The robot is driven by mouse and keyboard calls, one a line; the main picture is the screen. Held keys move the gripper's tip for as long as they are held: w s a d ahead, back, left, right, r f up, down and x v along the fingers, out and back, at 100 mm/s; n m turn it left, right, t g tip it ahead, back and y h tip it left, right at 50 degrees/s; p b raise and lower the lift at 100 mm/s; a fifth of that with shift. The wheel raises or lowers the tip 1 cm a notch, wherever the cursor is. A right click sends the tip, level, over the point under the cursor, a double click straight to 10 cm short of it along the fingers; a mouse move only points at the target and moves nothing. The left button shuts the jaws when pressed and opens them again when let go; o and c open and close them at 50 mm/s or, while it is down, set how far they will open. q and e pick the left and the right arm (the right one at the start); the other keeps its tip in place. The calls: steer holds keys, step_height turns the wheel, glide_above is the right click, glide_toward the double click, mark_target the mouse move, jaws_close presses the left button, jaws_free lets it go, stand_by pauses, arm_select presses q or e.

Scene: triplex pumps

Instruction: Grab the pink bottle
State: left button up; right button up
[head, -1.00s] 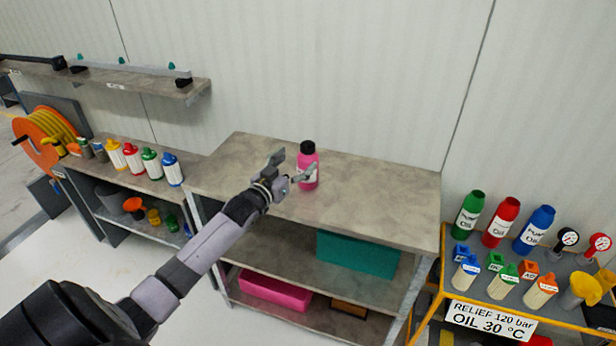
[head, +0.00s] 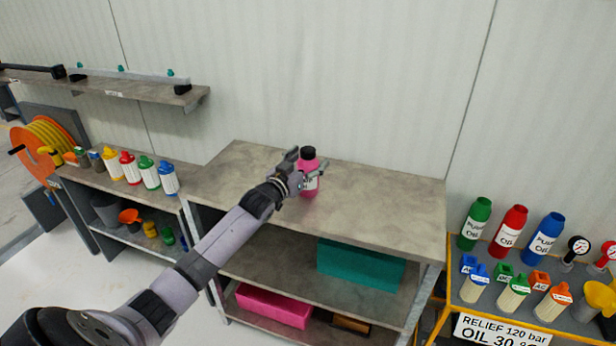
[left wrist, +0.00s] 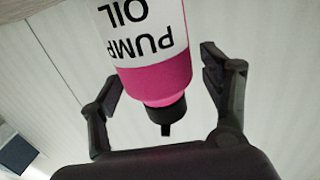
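The pink bottle (head: 309,178) with a black cap stands upright on the top of the grey workbench (head: 390,200). In the left wrist view the bottle (left wrist: 160,80) appears upside down, with a white label reading "PUMP OIL". My left gripper (head: 308,168) is at the bottle, with its fingers open around it. In the left wrist view the two fingers (left wrist: 163,85) stand on either side of the bottle, with visible gaps. My right gripper is not in view.
The rest of the bench top is clear. Below it are a teal box (head: 360,262) and a pink box (head: 274,305). Several coloured bottles stand on the left shelf (head: 85,178) and on the yellow-framed cart (head: 480,295) at right. A wall lies behind.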

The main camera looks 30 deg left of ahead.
arm_select(q)
jaws_close()
stand_by(0.8)
steer(key=shift+r, duration=0.1)
